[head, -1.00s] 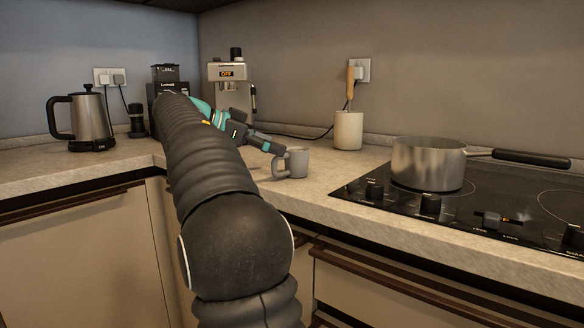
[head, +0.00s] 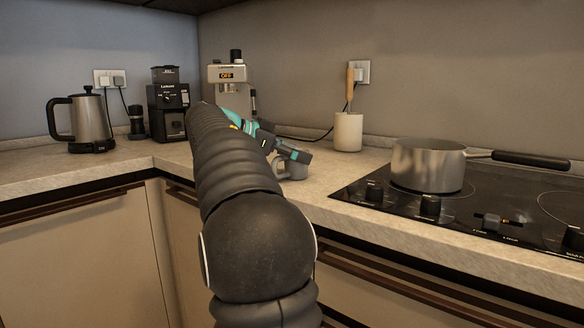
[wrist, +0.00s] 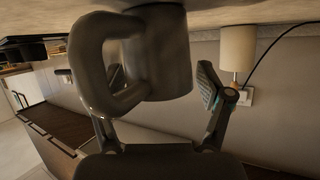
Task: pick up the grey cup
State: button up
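The grey cup (head: 297,170) stands on the counter left of the hob, partly hidden behind my gripper (head: 291,153) in the head view. In the wrist view, which is upside down, the cup (wrist: 165,60) is large and close, with its handle (wrist: 88,62) on the left. My gripper (wrist: 160,78) is open, with one finger on each side of the cup in that view. The right finger shows a gap to the cup; the left finger is partly hidden behind the handle. I cannot tell whether it touches.
A steel pot (head: 428,165) sits on the black hob (head: 480,205) to the right. A cream utensil holder (head: 348,131) stands behind the cup. A kettle (head: 89,120), a coffee grinder (head: 168,110) and an espresso machine (head: 229,95) stand at the back left.

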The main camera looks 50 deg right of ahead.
jog(key=c, duration=0.8)
jog(key=shift+r, duration=0.1)
jog(key=shift+c, duration=0.2)
notch_tip(320, 180, up, 10)
jog(key=p, duration=0.2)
